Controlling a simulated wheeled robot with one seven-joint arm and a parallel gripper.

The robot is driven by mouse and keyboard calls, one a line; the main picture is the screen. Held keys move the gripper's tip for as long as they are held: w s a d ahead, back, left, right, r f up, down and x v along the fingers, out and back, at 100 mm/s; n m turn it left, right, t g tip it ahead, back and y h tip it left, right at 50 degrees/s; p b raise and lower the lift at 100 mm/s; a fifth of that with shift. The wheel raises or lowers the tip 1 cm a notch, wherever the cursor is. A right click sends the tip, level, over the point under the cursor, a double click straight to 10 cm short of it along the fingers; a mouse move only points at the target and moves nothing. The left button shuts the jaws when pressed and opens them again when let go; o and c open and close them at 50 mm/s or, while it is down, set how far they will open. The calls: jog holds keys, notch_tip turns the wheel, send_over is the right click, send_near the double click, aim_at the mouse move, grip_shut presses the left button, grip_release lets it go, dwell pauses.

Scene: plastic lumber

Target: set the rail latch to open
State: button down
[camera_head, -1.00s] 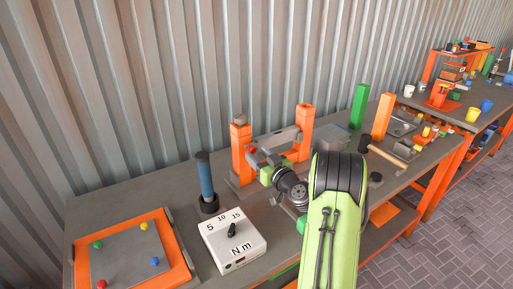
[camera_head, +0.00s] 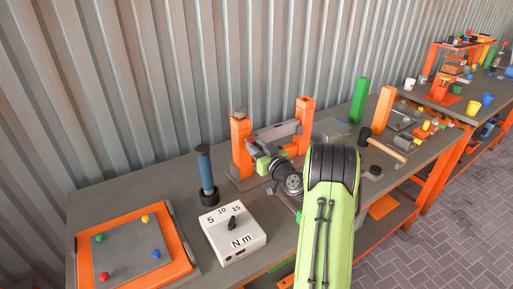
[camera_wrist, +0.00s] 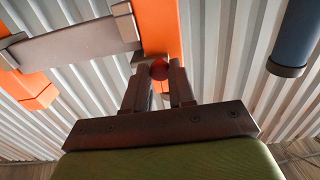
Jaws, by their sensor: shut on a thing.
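The rail latch stands on the bench as two orange posts, the left (camera_head: 242,148) and the right (camera_head: 305,124), with a grey rail (camera_head: 277,132) between them. In the wrist view the grey rail (camera_wrist: 75,45) meets an orange post (camera_wrist: 160,25). A round red knob (camera_wrist: 160,69) sits in front of that post, between my gripper's fingertips. My gripper (camera_wrist: 160,78) is shut on the red knob. In the head view my gripper (camera_head: 254,151) is at the left post, and the knob is hidden there. The latch's exact setting cannot be told.
A blue cylinder in a black base (camera_head: 206,175) and a white torque box (camera_head: 233,237) stand close by on the left. An orange-edged board with coloured knobs (camera_head: 127,251) lies farther left. A mallet (camera_head: 384,148) and a green post (camera_head: 359,100) are to the right.

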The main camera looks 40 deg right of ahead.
jog(key=a+b, duration=0.2)
jog(key=a, duration=0.1)
jog(key=shift+w+a, duration=0.1)
jog(key=shift+a, duration=0.05)
jog(key=c, duration=0.9)
grip_release()
jog(key=shift+a, duration=0.15)
jog(key=shift+c, duration=0.2)
jog(key=s+b, duration=0.6)
jog(key=s, duration=0.9)
jog(key=shift+s+a+b, duration=0.4)
